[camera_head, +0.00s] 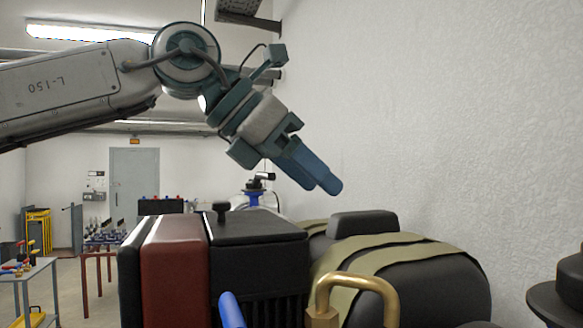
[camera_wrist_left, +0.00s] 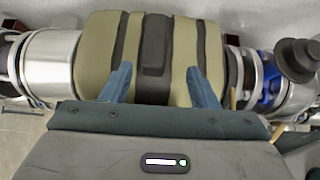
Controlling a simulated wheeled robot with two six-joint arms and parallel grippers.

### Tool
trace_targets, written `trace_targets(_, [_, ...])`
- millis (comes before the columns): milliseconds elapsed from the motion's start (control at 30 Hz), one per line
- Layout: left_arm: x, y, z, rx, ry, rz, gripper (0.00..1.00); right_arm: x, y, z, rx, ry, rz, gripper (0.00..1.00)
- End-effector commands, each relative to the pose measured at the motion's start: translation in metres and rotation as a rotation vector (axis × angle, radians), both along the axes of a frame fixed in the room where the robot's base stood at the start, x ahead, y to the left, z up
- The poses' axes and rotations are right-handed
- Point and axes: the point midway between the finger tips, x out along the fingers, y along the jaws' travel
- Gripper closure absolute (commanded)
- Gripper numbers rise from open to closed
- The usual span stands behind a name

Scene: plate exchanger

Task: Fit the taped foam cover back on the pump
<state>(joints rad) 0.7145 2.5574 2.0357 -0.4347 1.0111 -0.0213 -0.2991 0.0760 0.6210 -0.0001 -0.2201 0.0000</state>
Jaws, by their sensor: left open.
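The foam cover (camera_head: 420,285) is a black rounded shell with olive tape bands and a raised block on top, at the lower right of the head view. In the left wrist view the cover (camera_wrist_left: 182,60) lies between a silver cylinder (camera_wrist_left: 48,62) and metal flanges. The pump under it is hidden, and I cannot tell whether the cover is fully seated. My left gripper (camera_head: 320,185) is above the cover, fingers pointing down and right. In the wrist view its blue fingers (camera_wrist_left: 160,80) are apart, with the cover beyond them and nothing held. My right gripper is out of view.
A black and dark red plate block (camera_head: 175,270) stands left of the cover. A brass shackle-like fitting (camera_head: 355,282) is in front. A blue valve with a black knob (camera_wrist_left: 297,58) is beside the cover. A white wall (camera_head: 440,110) rises behind. The air around my gripper is clear.

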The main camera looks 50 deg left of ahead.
Motion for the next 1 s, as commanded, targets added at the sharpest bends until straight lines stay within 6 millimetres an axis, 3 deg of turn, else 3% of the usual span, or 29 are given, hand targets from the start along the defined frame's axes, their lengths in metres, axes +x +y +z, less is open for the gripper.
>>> trace_targets(100, [-0.015,0.004,0.015,-0.001,-0.002,-0.001,0.46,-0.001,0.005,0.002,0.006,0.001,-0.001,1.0])
trace_targets(300, [-0.026,0.007,0.023,0.0,0.0,-0.001,0.46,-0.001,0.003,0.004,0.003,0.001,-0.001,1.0])
trace_targets(1000, [-0.026,0.008,0.023,0.0,0.001,-0.001,0.46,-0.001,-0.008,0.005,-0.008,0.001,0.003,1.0])
